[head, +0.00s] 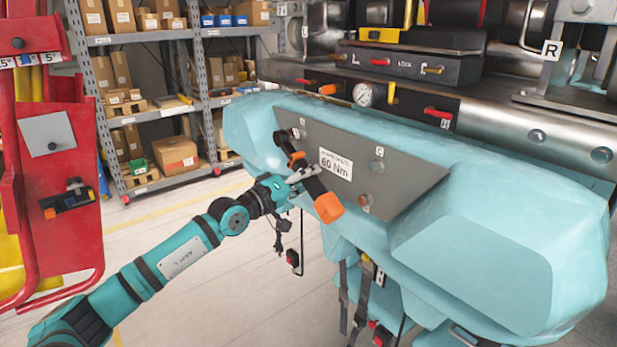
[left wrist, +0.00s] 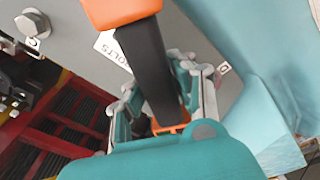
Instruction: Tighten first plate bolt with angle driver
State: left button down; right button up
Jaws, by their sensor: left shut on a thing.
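The grey plate (head: 400,178) lies on the teal seat-like body, with a white "60 Nm" label (head: 335,165). My left gripper (head: 303,177) is shut around the angle driver (head: 315,187), a dark tool with an orange lower end. The driver's dark upper end lies close to the plate's left part; I cannot tell whether it touches a bolt. In the left wrist view the driver (left wrist: 148,65) runs between the fingers, and a bolt (left wrist: 33,22) shows at upper left.
A red rack (head: 50,170) stands at left with a dark and orange tool (head: 67,198) on it. Shelves with boxes (head: 175,155) stand behind. A black box with a red-handled row and a gauge (head: 363,94) are above the plate.

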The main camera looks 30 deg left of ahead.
pick_arm(q)
jog(key=shift+w+d+r+b, duration=0.15)
jog(key=shift+w+r+b, duration=0.1)
jog(key=shift+w, duration=0.15)
jog(key=shift+w+d+r+b, duration=0.1)
jog(key=shift+w+d+b, duration=0.1)
jog(key=shift+w, duration=0.2)
dwell(1.2)
jog(key=shift+w+b, duration=0.1)
jog(key=shift+b, duration=0.7)
dwell(2.1)
jog(key=shift+a, duration=0.1)
